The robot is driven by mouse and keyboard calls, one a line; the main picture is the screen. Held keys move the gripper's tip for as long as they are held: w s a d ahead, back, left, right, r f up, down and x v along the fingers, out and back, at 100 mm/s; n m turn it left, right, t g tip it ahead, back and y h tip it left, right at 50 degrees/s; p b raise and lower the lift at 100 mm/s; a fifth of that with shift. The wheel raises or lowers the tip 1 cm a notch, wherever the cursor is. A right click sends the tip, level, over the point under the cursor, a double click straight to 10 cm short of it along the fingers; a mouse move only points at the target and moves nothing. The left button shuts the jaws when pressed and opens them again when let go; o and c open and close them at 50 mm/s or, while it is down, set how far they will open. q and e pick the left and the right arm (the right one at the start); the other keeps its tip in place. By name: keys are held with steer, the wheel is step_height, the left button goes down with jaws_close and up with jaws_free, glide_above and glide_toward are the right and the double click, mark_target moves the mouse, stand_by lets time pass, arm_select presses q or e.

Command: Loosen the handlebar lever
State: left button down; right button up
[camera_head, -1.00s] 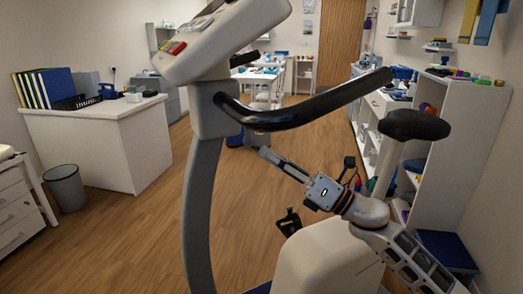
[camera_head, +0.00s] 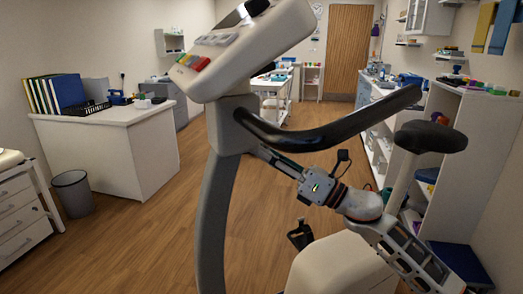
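The exercise bike's black handlebar (camera_head: 335,125) curves out to the right from its grey-white post (camera_head: 222,190), below the tilted console (camera_head: 240,50) with coloured buttons. I cannot make out a separate lever; the area behind the handlebar's root is hidden. My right gripper (camera_head: 264,153) reaches in from the lower right, under the handlebar. Its fingertips are close to the post and partly covered by the handlebar; I cannot tell whether they touch anything or how far apart they are. My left gripper is not in view.
The black bike seat (camera_head: 430,137) stands to the right above my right arm. The white bike body (camera_head: 340,265) and a pedal (camera_head: 300,235) are below. Shelves (camera_head: 475,140) line the right wall.

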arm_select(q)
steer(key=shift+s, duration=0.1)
arm_select(e)
steer(key=shift+d, duration=0.1)
